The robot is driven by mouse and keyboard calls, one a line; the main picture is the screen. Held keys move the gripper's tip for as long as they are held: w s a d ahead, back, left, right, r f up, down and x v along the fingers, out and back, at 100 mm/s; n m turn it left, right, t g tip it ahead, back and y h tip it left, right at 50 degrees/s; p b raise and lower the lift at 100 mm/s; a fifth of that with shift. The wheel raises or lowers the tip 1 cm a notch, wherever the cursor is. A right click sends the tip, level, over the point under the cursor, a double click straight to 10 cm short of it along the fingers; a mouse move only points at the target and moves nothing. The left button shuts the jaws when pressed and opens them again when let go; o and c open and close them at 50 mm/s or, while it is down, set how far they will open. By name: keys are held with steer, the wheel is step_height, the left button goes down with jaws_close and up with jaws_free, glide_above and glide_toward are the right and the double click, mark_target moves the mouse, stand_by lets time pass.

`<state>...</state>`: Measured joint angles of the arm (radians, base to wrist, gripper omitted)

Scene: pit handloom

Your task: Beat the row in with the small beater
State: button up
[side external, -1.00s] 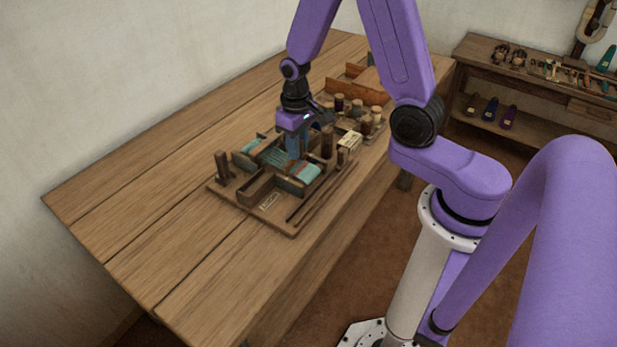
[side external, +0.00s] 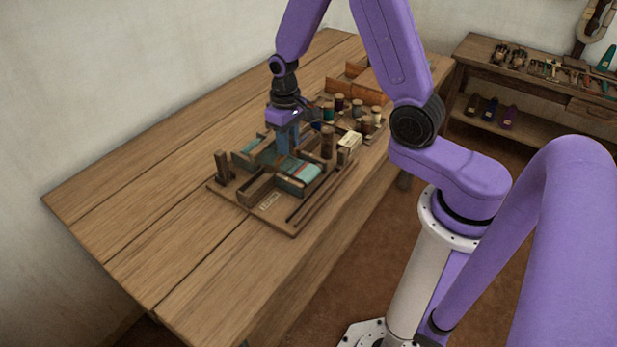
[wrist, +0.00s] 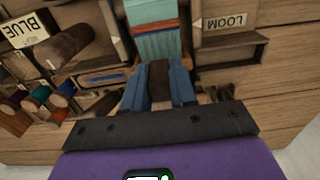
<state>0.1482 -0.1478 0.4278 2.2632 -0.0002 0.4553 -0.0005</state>
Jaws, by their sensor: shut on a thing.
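My gripper (wrist: 160,88) has its two blue fingers shut on the dark brown handle of the small beater (wrist: 160,78). In the side view my gripper (side external: 286,145) is over the loom, pointing down, and hides most of the beater. The loom (side external: 256,188) is a small wooden frame on a board. Its teal cloth (side external: 300,172) lies on the near side of the gripper. In the wrist view the cloth (wrist: 157,44) shows orange-red and blue bands beyond the fingers. Whether the beater touches the cloth or threads is hidden.
A wooden post (side external: 327,142) and a pale labelled block (side external: 348,146) stand close to the right of the gripper. Several thread spools (side external: 358,108) stand behind. The table's left part (side external: 150,200) is clear.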

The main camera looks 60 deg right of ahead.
steer(key=shift+w, duration=1.95)
steer(key=o, duration=0.9)
steer(key=shift+c, duration=0.2)
steer(key=shift+r, duration=0.1)
step_height(320, 180, up, 6)
steer(key=shift+r, duration=0.15)
steer(key=shift+s, duration=0.1)
